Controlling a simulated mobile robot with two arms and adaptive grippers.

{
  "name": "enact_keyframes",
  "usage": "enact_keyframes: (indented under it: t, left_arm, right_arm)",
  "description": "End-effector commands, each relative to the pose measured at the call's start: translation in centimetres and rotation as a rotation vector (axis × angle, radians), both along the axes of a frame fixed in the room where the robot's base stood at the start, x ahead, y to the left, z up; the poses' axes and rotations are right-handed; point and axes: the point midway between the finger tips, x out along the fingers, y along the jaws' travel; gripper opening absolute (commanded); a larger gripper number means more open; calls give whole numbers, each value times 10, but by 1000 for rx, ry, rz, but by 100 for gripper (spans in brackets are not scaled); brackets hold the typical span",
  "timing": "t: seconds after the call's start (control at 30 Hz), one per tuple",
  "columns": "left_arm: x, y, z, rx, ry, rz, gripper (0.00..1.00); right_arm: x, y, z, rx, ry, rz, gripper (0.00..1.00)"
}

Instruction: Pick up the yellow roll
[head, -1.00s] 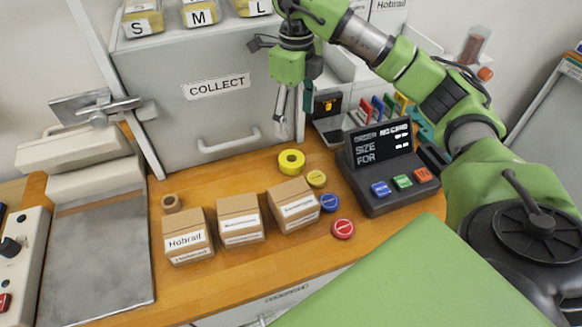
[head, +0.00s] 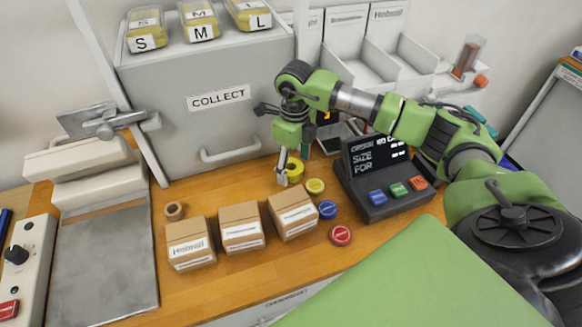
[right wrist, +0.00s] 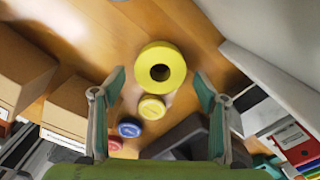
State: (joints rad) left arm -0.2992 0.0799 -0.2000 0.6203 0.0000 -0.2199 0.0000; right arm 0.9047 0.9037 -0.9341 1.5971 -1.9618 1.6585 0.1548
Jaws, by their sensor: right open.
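The yellow roll (head: 295,170) stands on the wooden table in front of the grey COLLECT cabinet, partly hidden by my right gripper in the head view. In the right wrist view the yellow roll (right wrist: 160,68) lies flat with its dark hole facing me, ahead of and between the fingers. My right gripper (head: 292,176) points down over it. In the right wrist view the gripper (right wrist: 160,88) is open, a finger on each side, with nothing in it. My left gripper is not in view.
A yellow round button-like disc (head: 315,187) sits close to the roll, with a blue disc (head: 328,210) and a red disc (head: 340,235) nearby. Small cardboard boxes (head: 240,232) stand to the left. A dark terminal (head: 385,190) stands to the right. The COLLECT cabinet (head: 190,125) rises behind.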

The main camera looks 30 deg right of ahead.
Motion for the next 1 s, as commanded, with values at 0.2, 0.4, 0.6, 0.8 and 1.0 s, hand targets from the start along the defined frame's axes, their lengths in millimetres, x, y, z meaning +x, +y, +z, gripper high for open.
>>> enact_keyframes:
  t: [0.2, 0.4, 0.6, 0.8, 1.0]
  left_arm:
    - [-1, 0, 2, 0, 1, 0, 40]
    - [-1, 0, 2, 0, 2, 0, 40]
    - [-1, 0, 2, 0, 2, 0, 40]
    - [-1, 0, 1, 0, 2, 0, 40]
    - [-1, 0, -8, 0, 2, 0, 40]
  right_arm:
    - [0, 0, -9, -1, -1, 1, 67]
    - [0, 0, -8, -1, -1, 1, 43]
    - [0, 0, -8, -1, -1, 1, 25]
    - [0, 0, -7, -1, -1, 1, 25]
    - [1, 0, 2, 0, -4, 0, 25]
